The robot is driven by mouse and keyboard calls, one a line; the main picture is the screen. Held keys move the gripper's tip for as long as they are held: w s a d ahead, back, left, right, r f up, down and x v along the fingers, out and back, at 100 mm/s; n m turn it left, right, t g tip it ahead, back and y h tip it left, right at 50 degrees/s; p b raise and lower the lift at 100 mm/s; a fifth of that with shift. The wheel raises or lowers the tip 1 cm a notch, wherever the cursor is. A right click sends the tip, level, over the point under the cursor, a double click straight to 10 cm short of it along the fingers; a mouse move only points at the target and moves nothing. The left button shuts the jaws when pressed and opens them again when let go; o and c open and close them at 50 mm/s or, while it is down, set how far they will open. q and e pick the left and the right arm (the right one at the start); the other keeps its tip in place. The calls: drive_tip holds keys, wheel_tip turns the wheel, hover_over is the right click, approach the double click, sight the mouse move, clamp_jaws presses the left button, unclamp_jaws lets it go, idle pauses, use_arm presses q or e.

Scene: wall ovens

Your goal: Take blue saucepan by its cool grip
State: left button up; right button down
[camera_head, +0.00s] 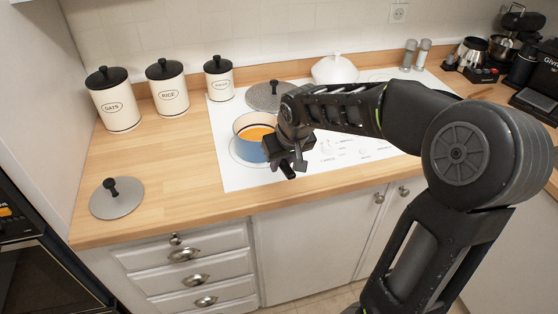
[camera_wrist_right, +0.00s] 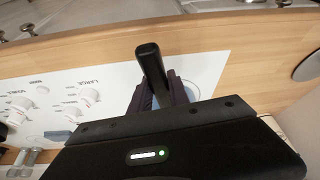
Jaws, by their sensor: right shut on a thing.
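The blue saucepan (camera_head: 247,149) stands on the white cooktop near its left front. Orange contents show inside it. Its black grip (camera_head: 287,171) points toward the counter's front edge. My right gripper (camera_head: 284,158) is at the grip, just right of the pan, and is shut on it. In the right wrist view the black grip (camera_wrist_right: 151,64) sticks out between the fingers (camera_wrist_right: 162,95). My right gripper and arm hide part of the pan's right side. My left gripper is not in view.
A grey lid with a black knob (camera_head: 117,203) lies on the left counter. Another grey lid (camera_head: 268,97) is at the cooktop's back, near a white lidded pot (camera_head: 334,69). Several canisters (camera_head: 117,105) stand along the wall. The left counter has free room.

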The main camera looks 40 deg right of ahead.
drive_tip(key=shift+w+r+b, duration=0.1)
drive_tip(key=shift+r+b, duration=0.4)
drive_tip(key=shift+r, duration=4.45)
